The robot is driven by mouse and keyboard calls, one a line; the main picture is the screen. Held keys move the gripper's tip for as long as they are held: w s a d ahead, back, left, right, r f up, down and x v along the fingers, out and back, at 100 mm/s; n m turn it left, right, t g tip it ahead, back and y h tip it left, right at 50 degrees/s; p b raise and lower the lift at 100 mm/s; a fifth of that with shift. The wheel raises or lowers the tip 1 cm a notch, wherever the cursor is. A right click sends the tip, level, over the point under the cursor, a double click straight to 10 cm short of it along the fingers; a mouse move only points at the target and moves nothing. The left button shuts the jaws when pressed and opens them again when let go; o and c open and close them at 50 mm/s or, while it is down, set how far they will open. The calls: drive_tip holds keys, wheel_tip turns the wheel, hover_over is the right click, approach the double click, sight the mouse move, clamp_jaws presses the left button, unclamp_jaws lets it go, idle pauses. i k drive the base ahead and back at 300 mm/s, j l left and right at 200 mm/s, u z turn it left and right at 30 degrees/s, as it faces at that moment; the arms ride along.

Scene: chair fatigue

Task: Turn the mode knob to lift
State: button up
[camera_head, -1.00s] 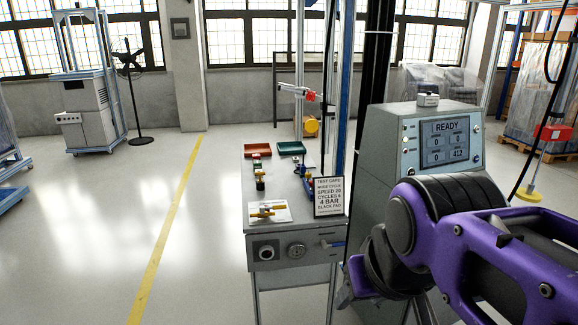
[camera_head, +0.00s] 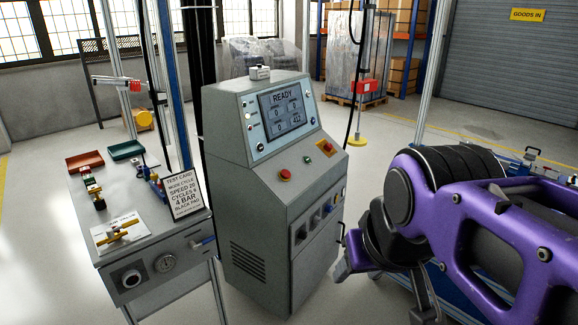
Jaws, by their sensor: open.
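My gripper cannot be made out; only the purple and black links of my arm fill the lower right. No knob is readably labelled as the mode knob. The word lift is not legible anywhere.
The bench (camera_head: 150,215) bears a test card (camera_head: 183,194), a red tray (camera_head: 85,161) and a green tray (camera_head: 126,150). The console has a red button (camera_head: 285,175). A blue-framed table is partly behind my arm.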

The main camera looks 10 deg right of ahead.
sight(302, 235)
drive_tip(key=z, duration=0.3)
drive_tip(key=u, duration=0.2)
drive_tip(key=i+j+z, duration=0.2)
drive_tip(key=i+j, duration=0.15)
drive_tip(key=i+l+z, duration=0.2)
drive_tip(key=i, duration=0.65)
drive_tip(key=i+l, duration=0.2)
drive_tip(key=l, duration=0.3)
drive_tip(key=k+l, duration=0.15)
drive_tip(key=l, duration=0.15)
drive_tip(key=i+j, duration=0.1)
drive_tip(key=j, duration=0.3)
drive_tip(key=i+j, duration=0.1)
drive_tip(key=j, duration=0.3)
drive_tip(key=z, duration=0.05)
